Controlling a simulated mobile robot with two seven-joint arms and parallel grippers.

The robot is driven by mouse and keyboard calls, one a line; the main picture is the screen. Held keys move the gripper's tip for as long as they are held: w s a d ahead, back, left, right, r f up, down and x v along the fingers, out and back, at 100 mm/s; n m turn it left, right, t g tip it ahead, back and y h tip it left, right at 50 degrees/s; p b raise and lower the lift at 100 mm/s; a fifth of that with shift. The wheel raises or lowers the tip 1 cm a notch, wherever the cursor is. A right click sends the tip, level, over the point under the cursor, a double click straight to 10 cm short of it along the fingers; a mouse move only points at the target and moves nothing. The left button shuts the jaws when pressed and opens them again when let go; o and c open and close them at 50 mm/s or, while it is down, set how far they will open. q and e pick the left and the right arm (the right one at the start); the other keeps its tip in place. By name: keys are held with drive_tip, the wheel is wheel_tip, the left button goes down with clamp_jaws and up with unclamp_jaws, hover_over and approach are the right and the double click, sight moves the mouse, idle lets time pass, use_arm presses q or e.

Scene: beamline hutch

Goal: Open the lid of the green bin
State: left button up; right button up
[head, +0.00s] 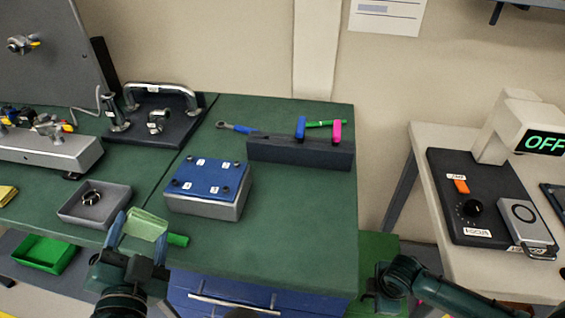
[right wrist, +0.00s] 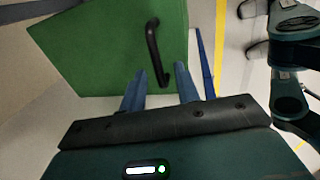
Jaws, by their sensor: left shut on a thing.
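The green bin (head: 381,248) stands on the floor between the workbench and the right table, partly hidden by my right arm. In the right wrist view its flat green face (right wrist: 95,50) carries a black bar handle (right wrist: 153,50). My right gripper (right wrist: 160,80) has its blue fingers apart, pointing at the bin. The handle's near end shows between the fingertips; I cannot tell whether they touch it. No gap shows around the lid. My left gripper (head: 140,236) is shut on a pale green block (head: 148,223) at the bench's front edge.
The bench (head: 275,245) bears a blue-topped box (head: 208,182), a grey tray (head: 76,212) and a dark tool rack (head: 300,153). A green cylinder (head: 178,239) is beside the left gripper. The right table (head: 435,260) holds a control panel (head: 470,185). Yellow floor lines show in the right wrist view.

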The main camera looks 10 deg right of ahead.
drive_tip(key=shift+c, duration=0.4)
clamp_jaws()
